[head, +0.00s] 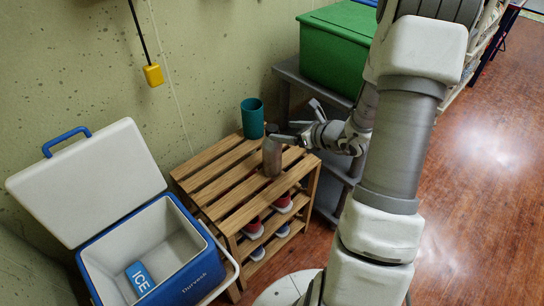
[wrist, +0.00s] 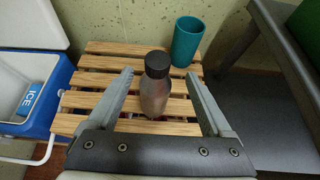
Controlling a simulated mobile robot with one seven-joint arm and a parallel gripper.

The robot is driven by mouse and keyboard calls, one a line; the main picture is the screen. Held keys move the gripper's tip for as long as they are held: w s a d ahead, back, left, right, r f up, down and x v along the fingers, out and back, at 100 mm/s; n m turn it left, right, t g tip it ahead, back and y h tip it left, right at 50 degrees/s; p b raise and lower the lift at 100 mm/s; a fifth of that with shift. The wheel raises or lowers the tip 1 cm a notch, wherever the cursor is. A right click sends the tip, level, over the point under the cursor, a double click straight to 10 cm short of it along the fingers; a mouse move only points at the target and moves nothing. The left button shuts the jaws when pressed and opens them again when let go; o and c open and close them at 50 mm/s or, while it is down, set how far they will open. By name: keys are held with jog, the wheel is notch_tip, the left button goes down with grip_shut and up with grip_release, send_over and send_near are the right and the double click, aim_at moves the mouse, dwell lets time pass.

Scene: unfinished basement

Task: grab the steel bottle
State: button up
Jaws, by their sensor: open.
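The steel bottle (head: 271,158) stands upright on the slatted wooden rack (head: 214,184). In the wrist view the bottle (wrist: 154,98) shows a dark cap and a brushed grey body. My gripper (wrist: 160,74) is open, with one finger to each side of the bottle in that view and a gap on both sides. In the head view my gripper (head: 284,138) is at the upper part of the bottle, coming from the right, and partly covers its top. Nothing is held.
A teal cup (head: 252,118) stands behind the bottle on the rack, near the wall. Shoes (head: 283,204) sit on the lower shelves. An open blue and white cooler (head: 190,276) is at left. A grey shelf (head: 290,72) with a green bin (head: 335,50) stands at right.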

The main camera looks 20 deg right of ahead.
aim_at(275, 129)
jog(key=shift+a+b+x, duration=0.2)
jog(key=shift+b+x, duration=0.75)
jog(key=shift+x, duration=2.2)
jog(key=shift+r, duration=0.15)
grip_shut()
